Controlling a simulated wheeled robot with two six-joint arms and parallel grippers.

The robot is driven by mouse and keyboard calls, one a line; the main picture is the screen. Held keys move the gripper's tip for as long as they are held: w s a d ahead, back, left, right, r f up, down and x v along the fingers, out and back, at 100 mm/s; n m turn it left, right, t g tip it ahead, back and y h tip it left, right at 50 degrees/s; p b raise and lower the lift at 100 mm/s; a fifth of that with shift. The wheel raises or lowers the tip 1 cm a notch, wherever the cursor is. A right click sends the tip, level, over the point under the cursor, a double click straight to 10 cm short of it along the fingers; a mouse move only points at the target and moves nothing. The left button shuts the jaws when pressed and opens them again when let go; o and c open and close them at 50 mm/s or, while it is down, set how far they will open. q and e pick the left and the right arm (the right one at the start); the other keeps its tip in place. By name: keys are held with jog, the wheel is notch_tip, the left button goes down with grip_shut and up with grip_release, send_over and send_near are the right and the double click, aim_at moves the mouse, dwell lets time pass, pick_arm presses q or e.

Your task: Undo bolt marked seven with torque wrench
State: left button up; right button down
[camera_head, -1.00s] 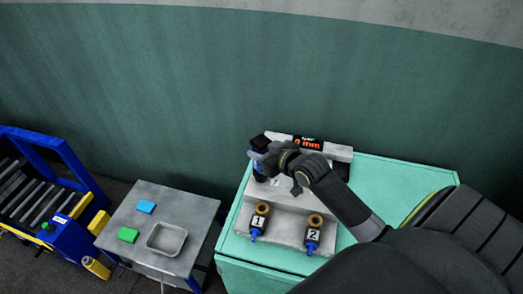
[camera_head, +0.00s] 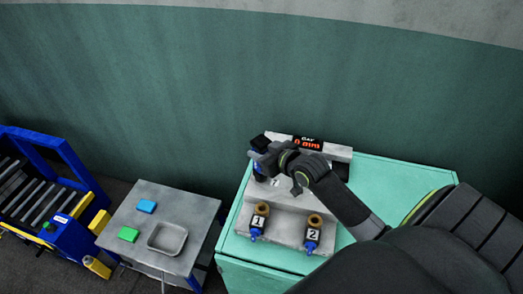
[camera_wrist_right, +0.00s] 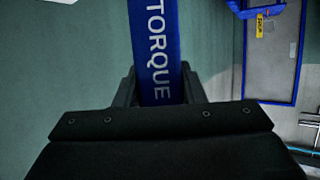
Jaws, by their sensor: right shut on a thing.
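The torque wrench is a blue bar lettered TORQUE (camera_wrist_right: 157,50) in the right wrist view, standing between the fingers of my right gripper (camera_wrist_right: 157,95). In the head view my right gripper (camera_head: 262,160) is at the back left of the grey stepped block (camera_head: 290,205), shut on the wrench, whose blue part (camera_head: 257,168) shows just left of it. A plate marked 7 (camera_head: 275,183) is on the block just below the gripper. The bolt itself is hidden behind the gripper and wrench. My left gripper is not in view.
Brass-topped fittings marked 1 (camera_head: 260,215) and 2 (camera_head: 313,230) stand at the block's front. A red-digit display (camera_head: 307,142) is behind. The green bench top (camera_head: 400,180) is clear at right. A grey table (camera_head: 195,220) holds blue and green blocks and a tray (camera_head: 167,238).

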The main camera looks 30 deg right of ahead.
aim_at(261, 140)
jog(key=shift+s+f+p, duration=0.1)
jog(key=shift+p, duration=0.4)
dwell(1.1)
jog(key=shift+r+p, duration=0.3)
jog(key=shift+p, duration=0.05)
jog(key=shift+w+r+p, duration=0.2)
jog(key=shift+r+p, duration=2.6)
jog(key=shift+r, duration=0.2)
jog(key=shift+f, duration=0.1)
